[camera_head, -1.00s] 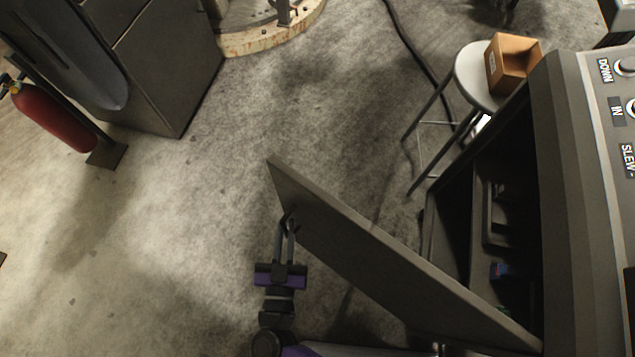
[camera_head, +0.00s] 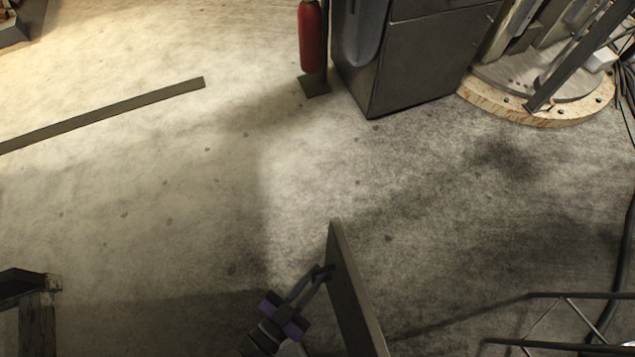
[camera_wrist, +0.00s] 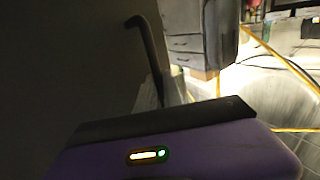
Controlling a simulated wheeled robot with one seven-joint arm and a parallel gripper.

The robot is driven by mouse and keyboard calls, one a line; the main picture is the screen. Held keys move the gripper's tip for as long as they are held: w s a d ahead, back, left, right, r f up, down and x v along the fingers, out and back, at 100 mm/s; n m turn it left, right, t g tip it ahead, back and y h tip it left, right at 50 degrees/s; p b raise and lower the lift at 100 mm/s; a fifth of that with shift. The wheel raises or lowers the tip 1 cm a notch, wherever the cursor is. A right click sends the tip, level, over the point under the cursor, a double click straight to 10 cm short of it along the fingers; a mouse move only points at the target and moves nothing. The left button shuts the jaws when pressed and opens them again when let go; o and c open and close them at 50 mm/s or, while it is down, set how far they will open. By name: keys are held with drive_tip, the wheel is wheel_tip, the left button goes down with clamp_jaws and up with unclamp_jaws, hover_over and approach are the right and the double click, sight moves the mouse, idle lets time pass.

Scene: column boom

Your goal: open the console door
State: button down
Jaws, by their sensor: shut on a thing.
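The console door (camera_head: 352,300) stands open, seen nearly edge-on as a dark grey panel at the bottom centre of the head view. My gripper (camera_head: 322,272) is at the left face of the door, near its far end, shut on the door handle. The handle itself is tiny and mostly hidden by the fingers. In the wrist view the dark door (camera_wrist: 60,70) fills the left side. A dark bent bar stands beside it; I cannot tell whether it is handle or finger. The console body is out of view.
A grey cabinet (camera_head: 425,60) and a red fire extinguisher (camera_head: 313,38) stand at the back. A round base (camera_head: 540,100) is at the upper right. Metal stool legs (camera_head: 560,325) are at the lower right. The floor left of the door is clear.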

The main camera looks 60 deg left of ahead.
drive_tip(key=c, duration=1.5)
unclamp_jaws()
drive_tip(key=shift+s, duration=0.1)
drive_tip(key=v, duration=0.7)
drive_tip(key=shift+s, duration=0.25)
drive_tip(key=shift+d, duration=0.1)
